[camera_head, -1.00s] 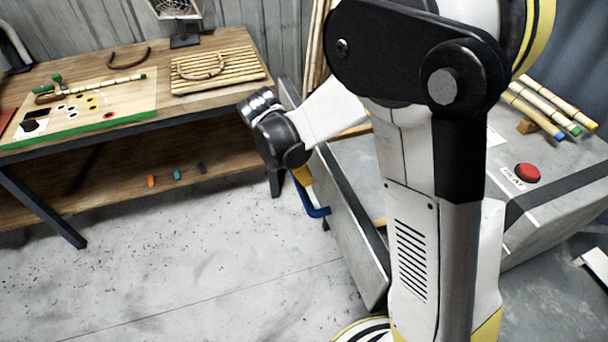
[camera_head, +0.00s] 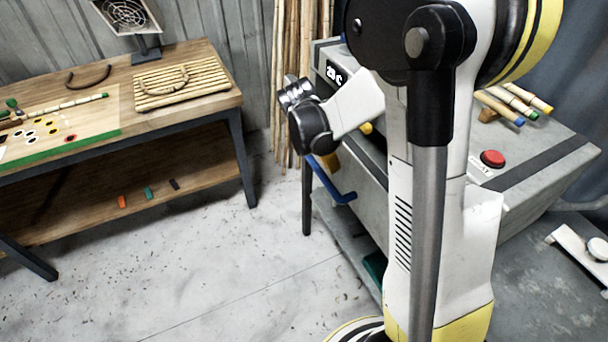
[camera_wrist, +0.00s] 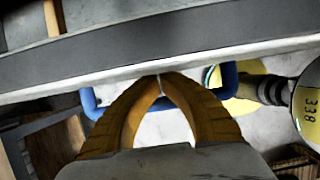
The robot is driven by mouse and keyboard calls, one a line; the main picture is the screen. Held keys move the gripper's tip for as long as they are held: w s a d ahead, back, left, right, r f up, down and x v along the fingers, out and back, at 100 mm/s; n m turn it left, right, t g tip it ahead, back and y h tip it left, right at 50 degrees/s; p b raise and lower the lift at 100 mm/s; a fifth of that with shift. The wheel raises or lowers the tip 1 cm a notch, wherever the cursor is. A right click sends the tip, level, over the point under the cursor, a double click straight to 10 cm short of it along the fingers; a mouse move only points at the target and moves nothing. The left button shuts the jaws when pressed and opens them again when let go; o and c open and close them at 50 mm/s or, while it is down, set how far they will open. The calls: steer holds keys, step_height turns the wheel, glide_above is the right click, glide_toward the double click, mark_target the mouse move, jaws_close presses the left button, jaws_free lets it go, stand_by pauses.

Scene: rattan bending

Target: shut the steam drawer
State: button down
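The steam drawer's grey front (camera_head: 365,200) stands close against the steam cabinet (camera_head: 545,150). Much of it is hidden behind my arm, so I cannot tell whether it is fully in. Its blue handle (camera_head: 333,183) sticks out on the left and also shows in the wrist view (camera_wrist: 229,78). In the wrist view the drawer's pale top edge (camera_wrist: 110,75) crosses the picture, with a gap and a wooden strip beyond it. My gripper (camera_wrist: 160,80) has its orange-brown fingertips together at that edge, between the handle's arms. I see nothing held between them.
A wooden workbench (camera_head: 190,110) with a rattan mat stands at the left. A red button (camera_head: 492,158) and several rattan poles (camera_head: 515,103) are on the cabinet top. Tall canes (camera_head: 290,90) lean on the wall. The floor (camera_head: 200,280) in front is clear.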

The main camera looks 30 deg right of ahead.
steer(key=d, duration=0.7)
steer(key=shift+d, duration=0.3)
steer(key=p+v, duration=0.6)
steer(key=v, duration=0.4)
steer(key=shift+r, duration=0.1)
steer(key=shift+s+a+r+m, duration=0.1)
steer(key=shift+s+a+m, duration=0.05)
steer(key=shift+a+m, duration=0.2)
steer(key=s+a+r+m+t+y+b, duration=0.1)
steer(key=s+a+m+t+y+b, duration=0.3)
steer(key=s+a+m, duration=1.2)
steer(key=a+m+t+b, duration=0.1)
steer(key=t+b, duration=0.2)
steer(key=b, duration=0.1)
steer(key=shift+s+r+b, duration=0.15)
steer(key=shift+r+b, duration=0.15)
steer(key=shift+b, duration=0.05)
